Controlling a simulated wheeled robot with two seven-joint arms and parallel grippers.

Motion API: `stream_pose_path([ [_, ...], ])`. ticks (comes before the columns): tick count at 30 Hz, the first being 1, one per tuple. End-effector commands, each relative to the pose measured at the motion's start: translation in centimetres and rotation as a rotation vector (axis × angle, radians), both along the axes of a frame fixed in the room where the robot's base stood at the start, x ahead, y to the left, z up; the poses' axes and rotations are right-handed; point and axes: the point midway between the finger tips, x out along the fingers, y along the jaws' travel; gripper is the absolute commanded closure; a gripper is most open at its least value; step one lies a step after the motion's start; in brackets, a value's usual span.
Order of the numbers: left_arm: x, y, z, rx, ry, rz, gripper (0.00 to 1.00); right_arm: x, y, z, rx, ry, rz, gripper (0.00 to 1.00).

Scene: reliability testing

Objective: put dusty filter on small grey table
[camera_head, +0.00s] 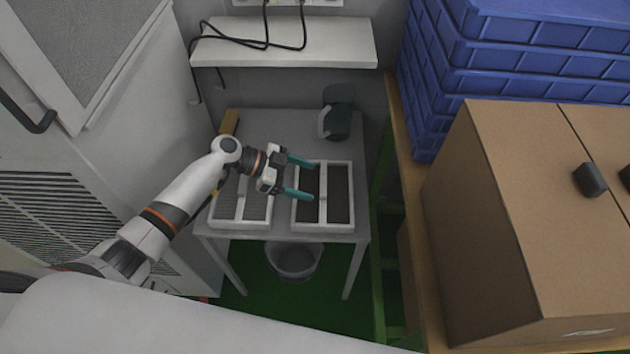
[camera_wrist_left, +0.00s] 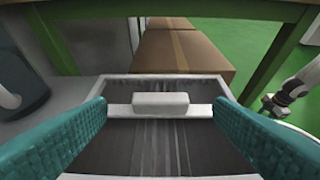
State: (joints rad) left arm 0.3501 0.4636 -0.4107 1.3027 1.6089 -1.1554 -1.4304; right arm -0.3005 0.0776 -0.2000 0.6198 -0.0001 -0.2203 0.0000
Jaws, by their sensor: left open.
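A white-framed filter with dark grey panels (camera_head: 340,189), apparently the dusty one, lies flat at the right front of the small grey table (camera_head: 285,124). It fills the middle of the left wrist view (camera_wrist_left: 160,151), with a white block handle (camera_wrist_left: 160,103) on its crossbar. A second white-framed filter with lighter grey panels (camera_head: 257,207) lies left of it, partly hidden by my arm. My left gripper (camera_head: 303,177) is open above the darker filter, teal fingers on either side of the handle and apart from it. My right gripper (camera_wrist_left: 276,105) seems to show small at the wrist view's right edge.
A dark jug (camera_head: 337,118) stands at the table's back right. A wall shelf with cables (camera_head: 285,50) hangs behind. A bin (camera_head: 293,260) is under the table. A cardboard box (camera_head: 490,220) and blue crates (camera_head: 520,50) stand on the right.

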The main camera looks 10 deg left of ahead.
Motion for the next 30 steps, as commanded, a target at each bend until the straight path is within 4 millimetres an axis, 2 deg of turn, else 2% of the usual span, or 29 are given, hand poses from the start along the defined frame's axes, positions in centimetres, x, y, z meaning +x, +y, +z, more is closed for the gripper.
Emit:
stream_pose_path([
  [3, -0.4, 1.7, 0.9, 0.001, 0.000, 0.000, 0.24, 0.0, 0.0, 0.1, 0.000, 0.000, 0.000, 0.67],
  [9, -0.6, 2.9, 1.7, 0.000, 0.000, -0.002, 0.24, 0.0, 0.0, 0.1, 0.000, 0.000, 0.000, 0.67],
  [30, -0.7, 2.9, 1.7, -0.001, 0.000, -0.002, 0.24, 0.4, -0.3, 0.1, -0.004, -0.006, 0.002, 0.67],
])
